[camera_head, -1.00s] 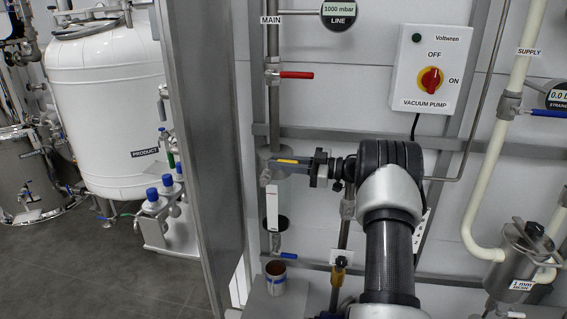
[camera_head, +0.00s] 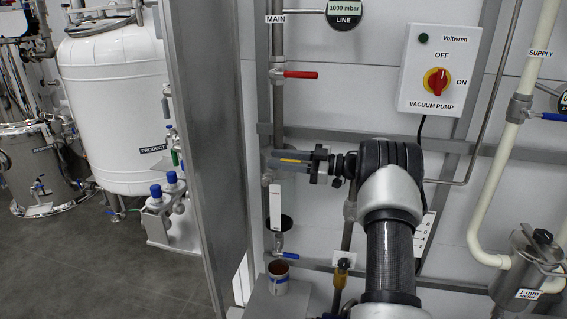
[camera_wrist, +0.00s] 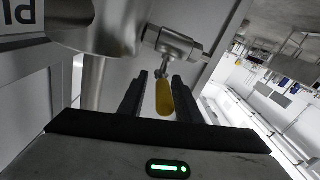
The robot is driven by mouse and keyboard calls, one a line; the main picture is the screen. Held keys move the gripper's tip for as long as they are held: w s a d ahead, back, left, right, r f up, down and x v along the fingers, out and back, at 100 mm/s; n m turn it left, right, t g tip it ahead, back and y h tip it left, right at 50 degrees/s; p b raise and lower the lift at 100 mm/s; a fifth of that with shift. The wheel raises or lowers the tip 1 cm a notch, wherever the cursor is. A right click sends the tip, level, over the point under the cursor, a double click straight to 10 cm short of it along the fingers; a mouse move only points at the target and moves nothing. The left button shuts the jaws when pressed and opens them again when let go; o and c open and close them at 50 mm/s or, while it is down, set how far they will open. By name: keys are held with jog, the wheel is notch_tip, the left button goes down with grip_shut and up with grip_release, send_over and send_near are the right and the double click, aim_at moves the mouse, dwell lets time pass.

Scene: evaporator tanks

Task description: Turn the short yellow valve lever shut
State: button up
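The short yellow valve lever (camera_wrist: 164,97) shows in the wrist view, hanging from a metal valve (camera_wrist: 172,42) on a steel pipe. My gripper (camera_wrist: 157,78) is open, with one dark finger on each side of the lever. The lever looks nearer the right finger; I cannot tell if they touch. In the head view my gripper (camera_head: 284,161) reaches left to the pipe, and the yellow lever (camera_head: 291,160) shows as a thin strip along it. The gripper hides much of the valve there.
A red lever (camera_head: 300,74) is on the pipe above, and a blue lever (camera_head: 288,255) is below. A white tag (camera_head: 276,200) hangs just under my gripper. A steel post (camera_head: 208,160) stands close on the left. The vacuum pump box (camera_head: 438,70) is up right.

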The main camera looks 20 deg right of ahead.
jog(key=shift+f, duration=0.1)
jog(key=shift+s+d+f, duration=0.1)
jog(key=shift+d+f, duration=0.05)
jog(key=shift+d, duration=0.05)
jog(key=shift+s+d, duration=0.25)
jog(key=shift+d, duration=0.15)
jog(key=v, duration=1.6)
jog(key=shift+d+b, duration=0.15)
jog(key=shift+b, duration=0.15)
